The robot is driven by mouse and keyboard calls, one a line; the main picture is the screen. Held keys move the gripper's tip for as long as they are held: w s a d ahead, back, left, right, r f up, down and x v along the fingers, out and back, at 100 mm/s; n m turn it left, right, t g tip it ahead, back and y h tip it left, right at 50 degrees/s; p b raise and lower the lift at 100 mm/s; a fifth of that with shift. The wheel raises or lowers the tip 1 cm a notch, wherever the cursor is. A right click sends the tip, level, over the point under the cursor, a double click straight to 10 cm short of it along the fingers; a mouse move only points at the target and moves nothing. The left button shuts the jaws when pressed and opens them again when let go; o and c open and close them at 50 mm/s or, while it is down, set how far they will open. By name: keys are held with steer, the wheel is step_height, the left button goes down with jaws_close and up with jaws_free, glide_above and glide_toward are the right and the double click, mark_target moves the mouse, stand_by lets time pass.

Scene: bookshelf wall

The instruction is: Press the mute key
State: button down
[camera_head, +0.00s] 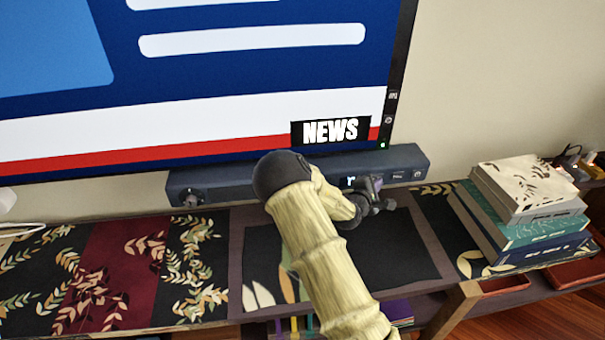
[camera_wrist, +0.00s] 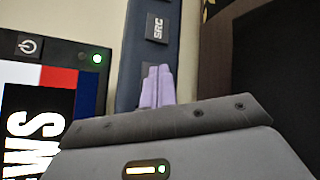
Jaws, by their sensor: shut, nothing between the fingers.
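My gripper (camera_head: 372,186) is in front of the right half of a dark blue-grey soundbar (camera_head: 235,185) under the television. In the wrist view its two purple fingers (camera_wrist: 157,78) are shut together with nothing between them. They point at the soundbar's face (camera_wrist: 149,60). A dark key marked SRC (camera_wrist: 157,28) lies just beyond the fingertips. Another dark patch, perhaps a key (camera_wrist: 118,76), is partly hidden behind the fingers; I cannot read any mark on it. No key readable as mute shows. I cannot tell whether the fingertips touch the soundbar.
The television (camera_head: 240,70) has small keys on its right bezel, including a power key (camera_wrist: 28,46) near a green light (camera_wrist: 97,58). A dark knob (camera_head: 190,197) is at the soundbar's left. Stacked books (camera_head: 528,208) stand right.

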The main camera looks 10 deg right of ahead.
steer(key=shift+s, duration=0.7)
steer(key=s+p, duration=0.1)
steer(key=s, duration=0.5)
steer(key=shift+d, duration=0.15)
